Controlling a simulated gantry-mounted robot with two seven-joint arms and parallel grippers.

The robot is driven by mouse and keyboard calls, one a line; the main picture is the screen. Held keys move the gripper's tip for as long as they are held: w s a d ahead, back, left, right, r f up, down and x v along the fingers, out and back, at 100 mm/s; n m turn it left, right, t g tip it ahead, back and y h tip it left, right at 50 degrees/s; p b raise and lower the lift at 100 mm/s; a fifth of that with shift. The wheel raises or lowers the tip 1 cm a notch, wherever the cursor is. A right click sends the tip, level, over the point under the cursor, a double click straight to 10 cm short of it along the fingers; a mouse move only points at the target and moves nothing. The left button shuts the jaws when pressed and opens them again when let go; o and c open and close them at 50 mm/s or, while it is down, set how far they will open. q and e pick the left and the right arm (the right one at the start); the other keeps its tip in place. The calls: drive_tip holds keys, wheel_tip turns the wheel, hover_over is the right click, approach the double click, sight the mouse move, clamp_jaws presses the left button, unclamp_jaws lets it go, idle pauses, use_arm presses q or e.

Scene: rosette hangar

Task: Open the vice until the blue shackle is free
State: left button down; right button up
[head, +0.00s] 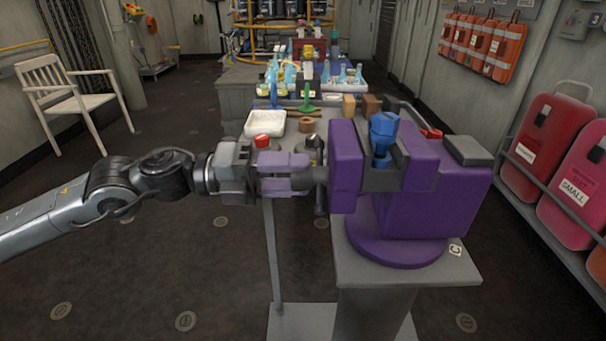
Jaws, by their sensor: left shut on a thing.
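The purple vice (435,192) stands on a grey pedestal at the right of centre in the head view. The blue shackle (383,132) stands upright between the vice jaws, its lower part hidden by them. My left gripper (300,174) reaches in from the left at the vice's near-left end. It is shut at the screw end of the vice, on what looks like the vice handle (317,148), a grey part partly hidden by the fingers. My right gripper is not in view.
Behind the vice, a bench holds a white tray (265,123), a red-topped item (262,141), tape rolls and several bottles. A white chair (70,95) stands at the left. Red and pink cases (540,130) line the right wall.

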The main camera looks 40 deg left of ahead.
use_arm(q)
drive_tip(key=n, duration=0.9)
drive_tip(key=shift+s+n, duration=0.1)
drive_tip(key=shift+n, duration=0.3)
drive_tip(key=n+p, duration=0.6)
drive_tip(key=n, duration=0.8)
drive_tip(key=shift+a+r+n, duration=0.1)
drive_tip(key=shift+a+n, duration=0.05)
drive_tip(key=shift+n, duration=0.25)
